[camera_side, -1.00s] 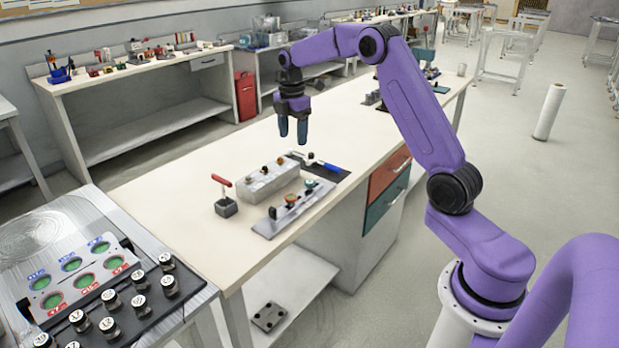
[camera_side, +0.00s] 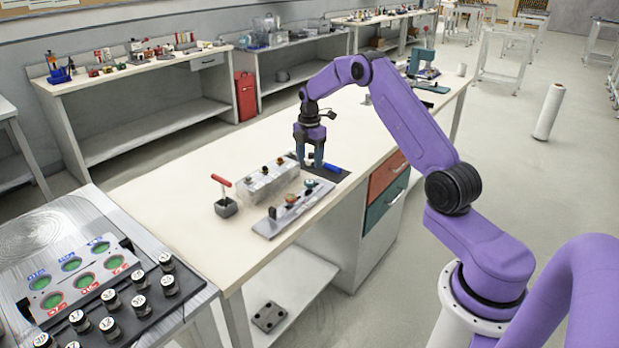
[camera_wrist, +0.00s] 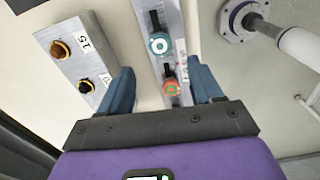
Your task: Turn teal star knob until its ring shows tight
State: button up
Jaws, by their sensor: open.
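The teal star knob (camera_side: 310,184) sits on a narrow grey plate (camera_side: 268,229) on the bench. In the wrist view the teal knob (camera_wrist: 153,39) has a pale centre and stands just beyond my fingertips, between their lines. What its ring shows is too small to read. An orange-red knob (camera_wrist: 170,91) with a green centre is on the same plate, nearer my palm. My gripper (camera_side: 311,163) points down above and behind the plate, open and empty. In the wrist view its blue fingers (camera_wrist: 161,68) are spread either side of the plate, apart from the teal knob.
A small block with a red-handled lever (camera_side: 226,206) is at the left.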

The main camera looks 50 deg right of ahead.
aim_at(309, 182)
notch_tip(309, 182, down, 8)
jog(key=shift+r, duration=0.15)
dwell(0.3)
jog(key=c, duration=1.1)
